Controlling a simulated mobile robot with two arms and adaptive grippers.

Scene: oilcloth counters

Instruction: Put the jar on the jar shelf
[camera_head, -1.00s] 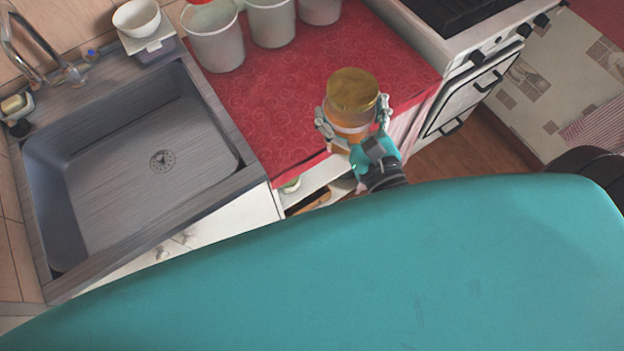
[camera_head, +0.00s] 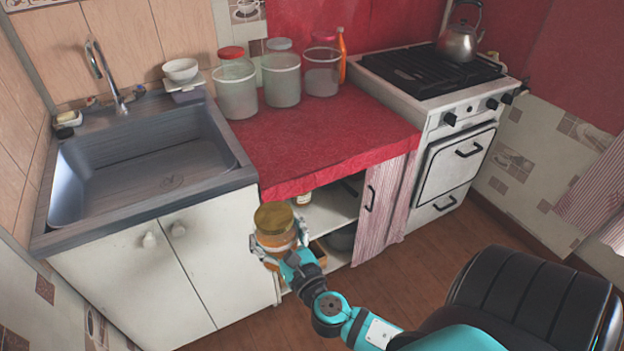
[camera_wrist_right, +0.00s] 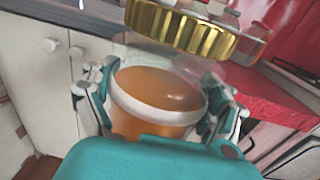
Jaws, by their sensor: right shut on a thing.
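The jar (camera_head: 274,222) has a gold lid and amber contents. My right gripper (camera_head: 277,246) is shut on it and holds it in front of the open cabinet, below the level of the red counter top. In the right wrist view the jar (camera_wrist_right: 155,100) stands between the fingers (camera_wrist_right: 158,108), its gold lid at the top. The open cabinet under the red counter has a white shelf (camera_head: 330,209), partly hidden by the jar and my gripper. Another small jar (camera_head: 303,198) stands inside on that shelf. My left gripper is not in view.
A striped curtain (camera_head: 383,212) hangs at the right side of the cabinet opening. White sink doors (camera_head: 150,270) close off the left. Large canisters (camera_head: 281,80) stand at the back of the red counter (camera_head: 330,135). The stove (camera_head: 440,120) is at the right.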

